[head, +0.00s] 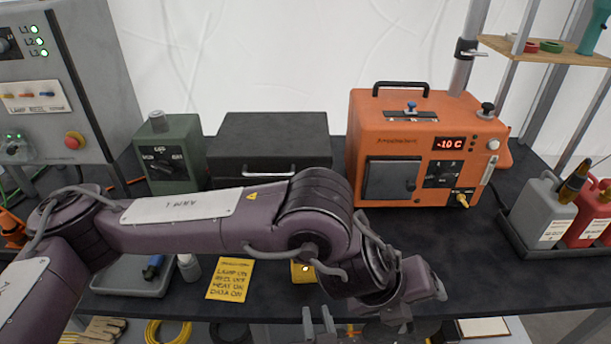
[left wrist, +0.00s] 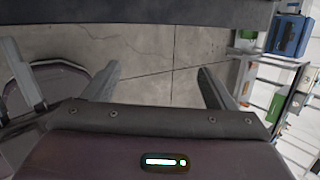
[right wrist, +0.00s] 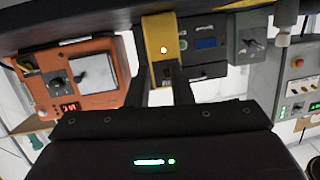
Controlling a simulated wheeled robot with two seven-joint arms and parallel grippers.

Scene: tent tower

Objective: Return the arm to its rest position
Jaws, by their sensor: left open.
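My left arm (head: 180,221) reaches in from the left across the table. Its gripper (head: 405,312) hangs over the front edge at centre right, tilted down. In the left wrist view my left gripper (left wrist: 158,82) is open and empty over the floor. My right gripper (head: 320,318) shows as two grey fingers at the bottom centre of the head view, with a narrow gap and nothing between them. In the right wrist view my right gripper (right wrist: 163,82) points at a yellow block (right wrist: 155,25) with a small light, apart from it. The yellow block (head: 303,272) is partly hidden behind my left arm in the head view.
An orange heater (head: 400,110), a black case (head: 270,135) and a green box (head: 170,148) stand along the back. A yellow note (head: 231,280) and a grey tray (head: 115,285) lie in front. Bottles in a tray (head: 520,232) stand right. The table's right middle is clear.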

